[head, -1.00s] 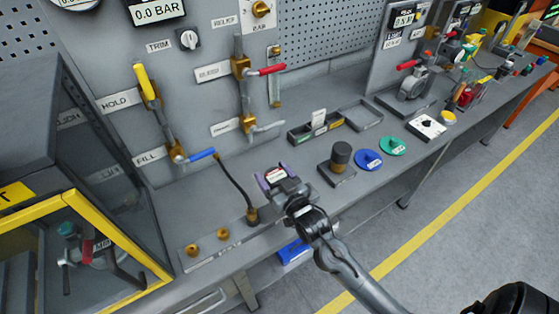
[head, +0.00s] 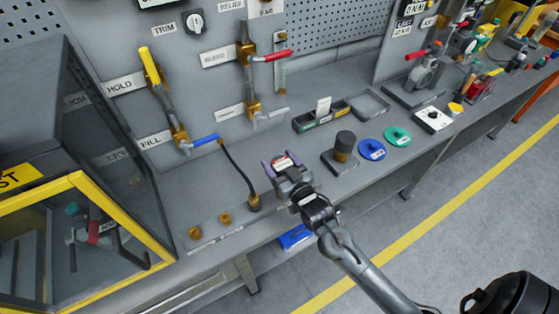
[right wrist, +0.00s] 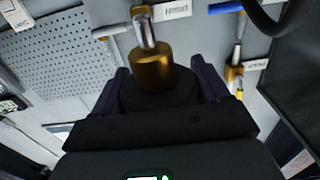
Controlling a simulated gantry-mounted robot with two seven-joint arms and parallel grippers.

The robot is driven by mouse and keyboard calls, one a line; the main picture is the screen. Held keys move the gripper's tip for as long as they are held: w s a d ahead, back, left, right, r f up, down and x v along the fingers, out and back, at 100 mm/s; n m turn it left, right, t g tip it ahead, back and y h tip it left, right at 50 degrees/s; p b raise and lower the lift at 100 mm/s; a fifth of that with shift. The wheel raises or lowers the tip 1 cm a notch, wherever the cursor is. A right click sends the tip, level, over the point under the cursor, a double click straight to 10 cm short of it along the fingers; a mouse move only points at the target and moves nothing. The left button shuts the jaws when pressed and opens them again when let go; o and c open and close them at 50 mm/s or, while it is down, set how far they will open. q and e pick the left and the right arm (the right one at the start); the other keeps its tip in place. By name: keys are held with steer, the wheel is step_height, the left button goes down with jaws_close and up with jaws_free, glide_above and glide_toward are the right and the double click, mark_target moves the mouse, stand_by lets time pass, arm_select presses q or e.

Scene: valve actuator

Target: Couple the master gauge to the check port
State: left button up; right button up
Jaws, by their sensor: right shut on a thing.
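My right gripper (head: 281,165) is above the front part of the bench, right of the black hose's brass end. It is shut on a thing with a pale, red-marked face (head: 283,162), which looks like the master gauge. In the right wrist view a dark round body with a brass fitting (right wrist: 152,68) is between the fingers. Two brass ports (head: 193,232) (head: 224,217) stand on a labelled strip at the bench front. The strip's lettering is too small to read, so I cannot tell which is the check port. The held thing is apart from them. My left gripper is not in view.
A hose (head: 237,170) runs from the blue-handled valve (head: 200,142) to a brass end (head: 254,202). A dark knob on a block (head: 343,150), blue disc (head: 372,149) and green disc (head: 397,137) lie right. A yellow-framed cabinet (head: 110,195) stands left.

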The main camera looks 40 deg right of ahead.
steer(key=shift+f+b, duration=1.1)
steer(key=shift+f, duration=1.2)
steer(key=shift+p, duration=0.35)
steer(key=shift+p, duration=0.3)
steer(key=shift+p, duration=0.35)
steer(key=shift+f, duration=0.25)
stand_by(0.6)
steer(key=shift+f+b, duration=0.55)
steer(key=shift+f, duration=0.35)
